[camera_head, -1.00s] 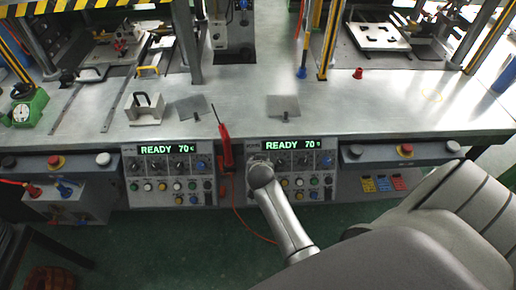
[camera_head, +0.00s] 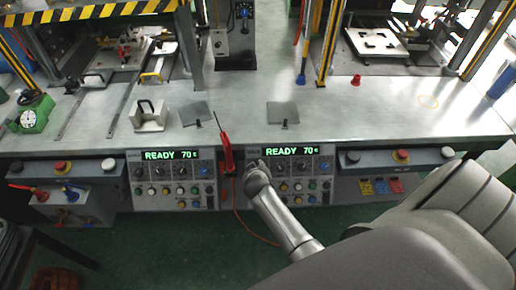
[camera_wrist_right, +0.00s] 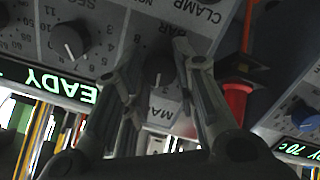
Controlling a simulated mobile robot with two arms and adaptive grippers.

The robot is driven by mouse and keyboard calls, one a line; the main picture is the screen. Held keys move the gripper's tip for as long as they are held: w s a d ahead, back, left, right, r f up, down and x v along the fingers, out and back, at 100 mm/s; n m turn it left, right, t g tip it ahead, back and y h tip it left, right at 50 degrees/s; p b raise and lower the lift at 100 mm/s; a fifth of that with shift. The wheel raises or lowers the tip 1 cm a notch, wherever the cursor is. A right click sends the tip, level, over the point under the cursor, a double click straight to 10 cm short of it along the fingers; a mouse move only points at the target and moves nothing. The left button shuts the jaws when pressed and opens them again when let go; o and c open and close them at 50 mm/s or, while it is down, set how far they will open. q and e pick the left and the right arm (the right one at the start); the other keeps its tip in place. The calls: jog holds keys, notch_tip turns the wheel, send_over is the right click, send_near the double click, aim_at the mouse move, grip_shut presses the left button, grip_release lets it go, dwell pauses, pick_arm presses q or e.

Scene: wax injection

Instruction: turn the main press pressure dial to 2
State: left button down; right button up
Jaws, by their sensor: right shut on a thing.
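The main press pressure dial (camera_wrist_right: 158,70) is a dark round knob in the right wrist view, near a partly hidden "MA…" label and "BAR". Its pointer setting cannot be read clearly. My right gripper (camera_wrist_right: 155,60) has one finger on each side of the knob and is shut on it. In the head view my right gripper (camera_head: 257,170) is at the upper left of the right control panel (camera_head: 292,188), below its green "READY 70" display (camera_head: 291,151), and the arm hides the dial there. My left gripper is not in view.
A similar left control panel (camera_head: 172,184) stands beside it. A red-handled tool (camera_head: 226,155) hangs between the panels, close to my right gripper, with a red cable below. Another knob (camera_wrist_right: 68,45) sits near the held dial. The steel bench (camera_head: 350,115) lies above the panels.

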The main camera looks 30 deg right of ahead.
jog(key=n+p, duration=0.1)
jog(key=n, duration=0.4)
jog(key=shift+w+r+n+h+p, duration=0.1)
jog(key=shift+r+n+h+p, duration=0.1)
jog(key=shift+n+h+p, duration=0.15)
jog(key=shift+a+f+n+p, duration=0.15)
jog(key=shift+n+p, duration=0.35)
jog(key=shift+n, duration=1.55)
jog(key=o, duration=1)
jog(key=shift+f, duration=0.15)
jog(key=shift+o, duration=0.2)
jog(key=v, duration=1.2)
jog(key=shift+f, duration=0.1)
